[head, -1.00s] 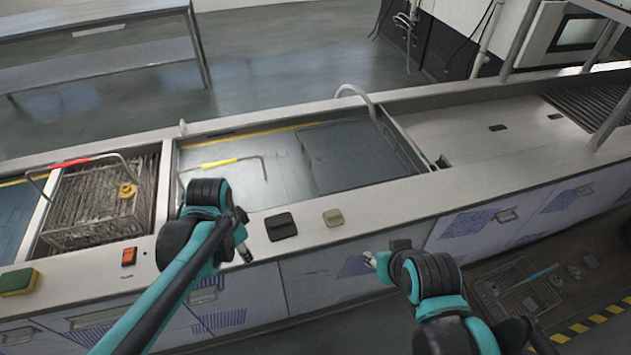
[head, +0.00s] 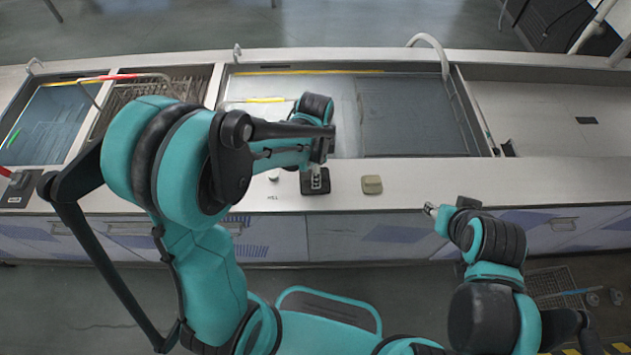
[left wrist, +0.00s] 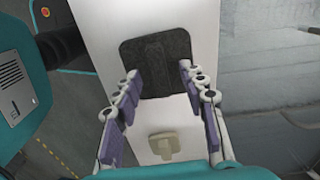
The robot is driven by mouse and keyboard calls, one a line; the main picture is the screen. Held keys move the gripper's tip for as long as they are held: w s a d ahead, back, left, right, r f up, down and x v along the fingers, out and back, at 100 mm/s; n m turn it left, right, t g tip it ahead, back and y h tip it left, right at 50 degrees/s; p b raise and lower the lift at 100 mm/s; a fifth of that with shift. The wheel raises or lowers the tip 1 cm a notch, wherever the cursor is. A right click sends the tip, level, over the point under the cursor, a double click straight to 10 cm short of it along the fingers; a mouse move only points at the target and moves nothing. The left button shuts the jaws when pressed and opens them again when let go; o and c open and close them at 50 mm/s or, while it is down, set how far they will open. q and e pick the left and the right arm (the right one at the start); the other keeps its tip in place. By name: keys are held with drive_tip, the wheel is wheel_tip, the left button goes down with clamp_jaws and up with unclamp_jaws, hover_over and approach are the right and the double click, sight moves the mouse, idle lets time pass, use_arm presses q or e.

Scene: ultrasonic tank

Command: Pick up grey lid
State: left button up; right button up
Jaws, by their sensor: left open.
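A dark grey, square, flat lid (head: 306,189) lies on the pale front ledge of the tank counter. In the left wrist view the lid (left wrist: 155,50) is ahead of the fingertips, with a faint raised shape across its middle. My left gripper (head: 317,182) is above the lid and hides part of it in the head view. My right gripper (head: 431,210) hangs in front of the counter to the right, too small to read.
Behind is the tank with a large grey panel (head: 410,115). A wire basket (head: 125,92) sits in the bay to the left. The ledge right of the beige block is clear.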

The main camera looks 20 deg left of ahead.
use_arm(q)
drive_tip(key=shift+f, duration=0.5)
drive_tip(key=shift+r, duration=0.1)
clamp_jaws()
drive_tip(key=shift+r, duration=0.1)
